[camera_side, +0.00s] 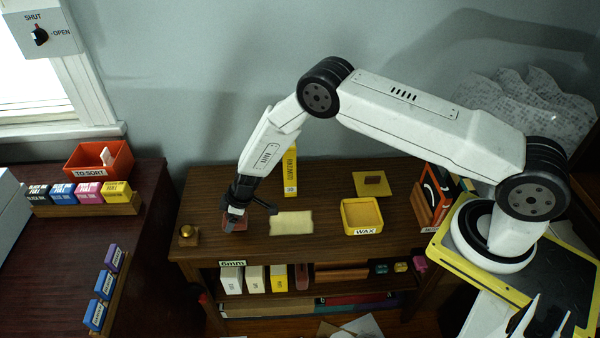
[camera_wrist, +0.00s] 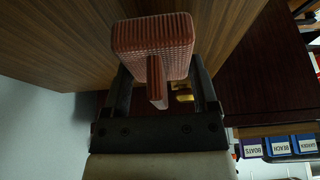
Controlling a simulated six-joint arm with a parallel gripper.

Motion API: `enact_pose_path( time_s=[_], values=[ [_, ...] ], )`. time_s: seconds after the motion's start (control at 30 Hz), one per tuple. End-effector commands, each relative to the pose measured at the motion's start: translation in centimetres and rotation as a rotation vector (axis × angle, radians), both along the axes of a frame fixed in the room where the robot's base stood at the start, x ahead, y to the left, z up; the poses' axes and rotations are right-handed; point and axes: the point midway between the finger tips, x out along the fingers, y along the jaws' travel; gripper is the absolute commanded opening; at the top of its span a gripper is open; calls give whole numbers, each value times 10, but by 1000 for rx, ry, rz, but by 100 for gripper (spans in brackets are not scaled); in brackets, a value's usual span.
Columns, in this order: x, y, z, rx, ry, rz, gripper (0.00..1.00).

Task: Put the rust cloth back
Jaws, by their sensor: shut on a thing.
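The rust cloth (camera_wrist: 152,36) is a reddish, ribbed pad with a narrow grip piece on its back. In the wrist view its grip piece sits between the two dark fingers of my gripper (camera_wrist: 158,85), which is shut on it. In the side view my gripper (camera_side: 236,212) points down at the left end of the wooden table (camera_side: 330,243). The rust cloth (camera_side: 236,225) shows small and partly hidden below it. I cannot tell whether the cloth touches the tabletop.
A cream sheet (camera_side: 291,222) lies just right of my gripper. A yellow WAX tray (camera_side: 362,217) stands farther right, with a yellow square (camera_side: 371,178) behind it. A brass knob on a wooden block (camera_side: 188,235) is close on the left. A yellow box (camera_side: 290,170) stands behind.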

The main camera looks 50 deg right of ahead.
Motion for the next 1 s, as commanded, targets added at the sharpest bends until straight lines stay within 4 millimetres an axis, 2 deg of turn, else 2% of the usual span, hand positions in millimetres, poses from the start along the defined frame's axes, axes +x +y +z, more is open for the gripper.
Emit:
enact_pose_path(
  time_s=[0.2, 0.67, 0.7, 0.73, 0.77, 1.0],
  values=[
    [0, 0, -16, -1, -1, 1, 28],
    [0, 0, -20, -2, -2, 0, 28],
    [0, 0, -20, -2, -2, 0, 88],
    [0, 0, -20, -2, -2, 0, 98],
    [0, 0, -19, -2, -2, 0, 100],
    [0, 0, -19, -2, -2, 0, 100]
  ],
)
